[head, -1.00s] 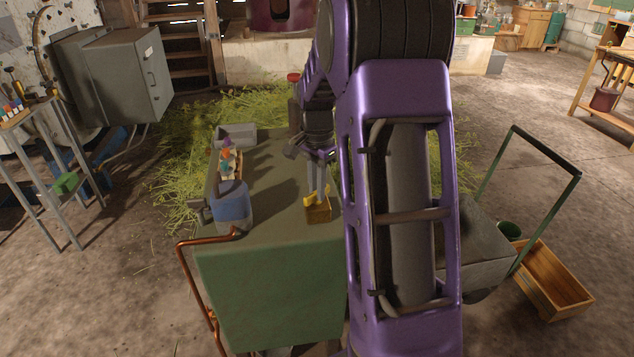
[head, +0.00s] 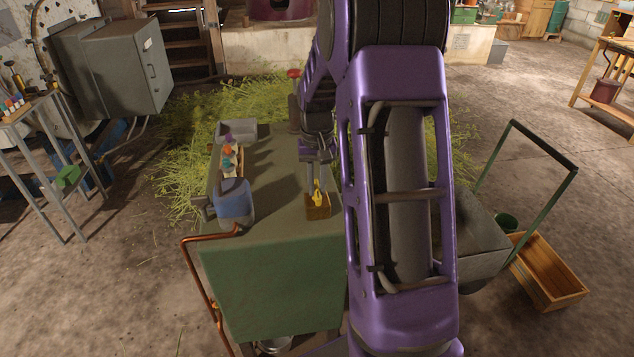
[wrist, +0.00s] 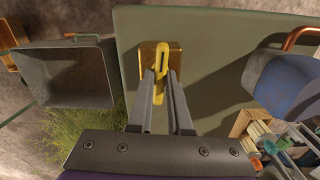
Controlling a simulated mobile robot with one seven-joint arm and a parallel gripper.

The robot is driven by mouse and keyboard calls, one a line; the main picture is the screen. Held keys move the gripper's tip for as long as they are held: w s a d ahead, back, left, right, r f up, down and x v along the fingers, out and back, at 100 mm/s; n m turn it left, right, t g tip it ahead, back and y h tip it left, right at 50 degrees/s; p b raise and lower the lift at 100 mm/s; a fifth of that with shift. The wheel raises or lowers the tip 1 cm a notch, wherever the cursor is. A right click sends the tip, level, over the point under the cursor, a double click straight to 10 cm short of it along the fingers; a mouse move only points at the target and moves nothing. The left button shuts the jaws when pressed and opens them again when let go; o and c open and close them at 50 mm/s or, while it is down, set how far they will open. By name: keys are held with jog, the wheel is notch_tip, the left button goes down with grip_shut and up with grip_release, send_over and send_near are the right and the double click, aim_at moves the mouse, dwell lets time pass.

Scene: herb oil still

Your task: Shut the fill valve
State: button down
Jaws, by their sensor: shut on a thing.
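The fill valve has a yellow lever (head: 318,194) on a brass-coloured block (head: 317,208), fixed near the front of the green bench top (head: 285,200). My gripper (head: 316,180) reaches down to the lever from behind. In the wrist view, the lever (wrist: 161,58) stands between the two grey fingertips of my gripper (wrist: 160,78), which are shut on it. The lever points roughly along the line between the front and back of the bench. The block (wrist: 147,56) lies beneath the lever. My fingers hide part of the lever.
A blue vessel (head: 234,201) with a copper pipe (head: 205,239) stands left of the valve. Behind it are small bottles in a wooden rack and a grey tray (head: 236,132). A grey cart (head: 482,238) with a green handle and a wooden crate (head: 548,275) stand to the right.

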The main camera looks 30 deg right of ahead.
aim_at(317, 188)
jog(key=shift+n, duration=0.5)
jog(key=c, duration=0.8)
grip_release()
jog(key=shift+c, duration=0.2)
notch_tip(317, 188, up, 17)
jog(key=p, duration=0.2)
jog(key=shift+r, duration=0.2)
jog(key=shift+f, duration=0.1)
